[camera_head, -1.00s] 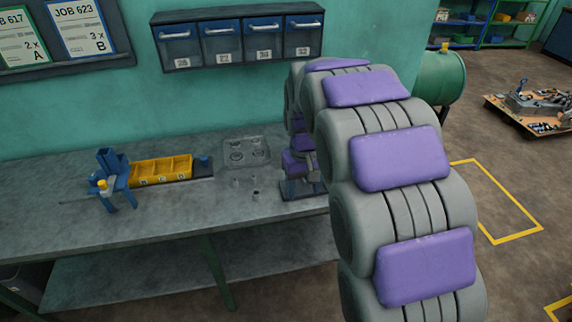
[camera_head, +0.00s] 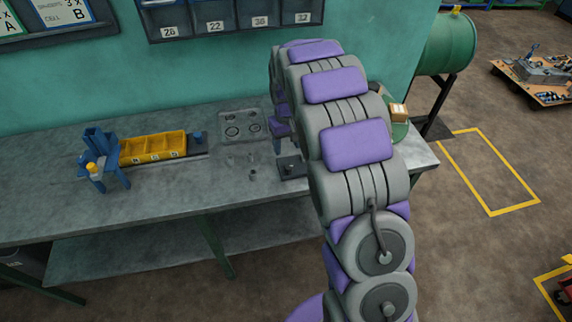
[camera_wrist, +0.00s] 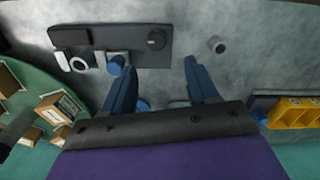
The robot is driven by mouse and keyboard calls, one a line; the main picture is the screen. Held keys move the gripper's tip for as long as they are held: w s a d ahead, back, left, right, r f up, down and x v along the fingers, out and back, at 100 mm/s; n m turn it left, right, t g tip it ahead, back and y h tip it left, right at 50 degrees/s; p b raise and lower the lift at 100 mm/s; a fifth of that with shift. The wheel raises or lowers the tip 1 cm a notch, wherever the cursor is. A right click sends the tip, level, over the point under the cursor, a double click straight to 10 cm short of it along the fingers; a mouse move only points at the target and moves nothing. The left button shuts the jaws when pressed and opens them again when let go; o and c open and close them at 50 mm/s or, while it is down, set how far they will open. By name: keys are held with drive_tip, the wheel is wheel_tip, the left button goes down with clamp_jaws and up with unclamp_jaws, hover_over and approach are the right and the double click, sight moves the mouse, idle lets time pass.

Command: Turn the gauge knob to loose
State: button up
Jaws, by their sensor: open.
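A dark gauge base (camera_wrist: 135,46) lies on the grey bench in the wrist view, with a round black knob (camera_wrist: 156,38) at its right end. A pale ring (camera_wrist: 78,64) and a blue-ended cylinder (camera_wrist: 116,65) sit at its left part. My gripper (camera_wrist: 160,66) is open and empty, its two blue fingers spread over the bench beside the base. The knob lies above the gap between the fingertips in the picture, apart from both. No setting mark on the knob is readable.
A small grey cylinder (camera_wrist: 217,44) stands right of the base. A yellow bin (camera_head: 153,147) and a blue fixture (camera_head: 102,160) stand farther left on the bench. A round green surface (camera_wrist: 35,108) carries cardboard boxes. Wall drawers (camera_head: 228,18) hang above the bench.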

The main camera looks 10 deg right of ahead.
sight(289, 166)
drive_tip(key=f, duration=0.6)
drive_tip(key=f+b, duration=0.1)
drive_tip(key=f, duration=0.2)
drive_tip(key=shift+s+d, duration=0.1)
drive_tip(key=shift+d, duration=0.25)
drive_tip(key=shift+a+f, duration=0.3)
drive_tip(key=shift+f, duration=0.25)
drive_tip(key=shift+d, duration=0.5)
drive_tip(key=shift+c, duration=1.1)
drive_tip(key=shift+a, duration=0.3)
drive_tip(key=c, duration=0.6)
drive_tip(key=shift+r, duration=0.1)
drive_tip(key=shift+c, duration=1.1)
drive_tip(key=shift+d, duration=0.1)
